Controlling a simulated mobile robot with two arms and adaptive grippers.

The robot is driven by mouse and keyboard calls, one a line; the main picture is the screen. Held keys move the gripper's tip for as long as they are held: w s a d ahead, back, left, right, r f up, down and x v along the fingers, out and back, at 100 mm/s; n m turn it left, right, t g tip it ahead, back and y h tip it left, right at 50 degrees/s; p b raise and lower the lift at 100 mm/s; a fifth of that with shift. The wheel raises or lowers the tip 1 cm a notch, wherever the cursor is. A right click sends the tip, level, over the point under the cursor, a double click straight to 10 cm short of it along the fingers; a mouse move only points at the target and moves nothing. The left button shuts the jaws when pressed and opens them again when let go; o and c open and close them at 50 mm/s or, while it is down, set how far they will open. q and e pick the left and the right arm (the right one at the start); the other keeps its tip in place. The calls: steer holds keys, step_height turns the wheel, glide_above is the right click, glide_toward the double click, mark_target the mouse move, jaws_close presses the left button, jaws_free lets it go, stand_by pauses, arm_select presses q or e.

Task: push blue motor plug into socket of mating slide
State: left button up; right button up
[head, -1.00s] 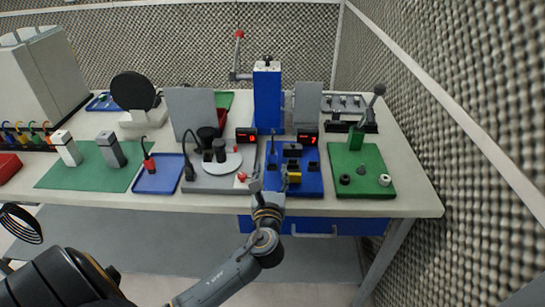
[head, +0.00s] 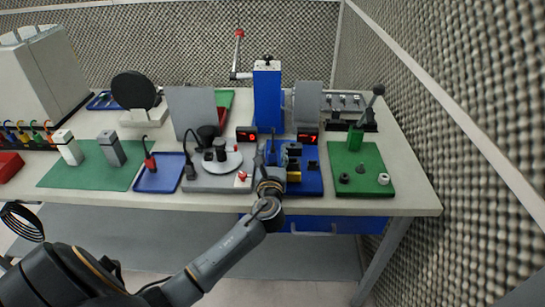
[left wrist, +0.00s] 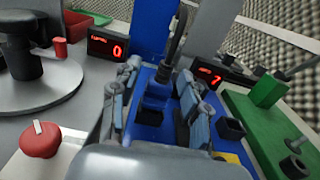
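The blue fixture plate (head: 312,186) lies near the front of the bench, with dark socket blocks (head: 311,166) on it; I take it for the mating slide. I cannot clearly pick out the blue motor plug. My right gripper is not in view.
Left of the plate is a grey station with a round disc (head: 230,163) and a red knob (left wrist: 40,140). A blue column (head: 268,98) and two red displays stand behind. A green plate (head: 360,188) with a lever lies to the right. The foam wall closes the right side.

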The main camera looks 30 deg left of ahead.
arm_select(q)
jaws_close()
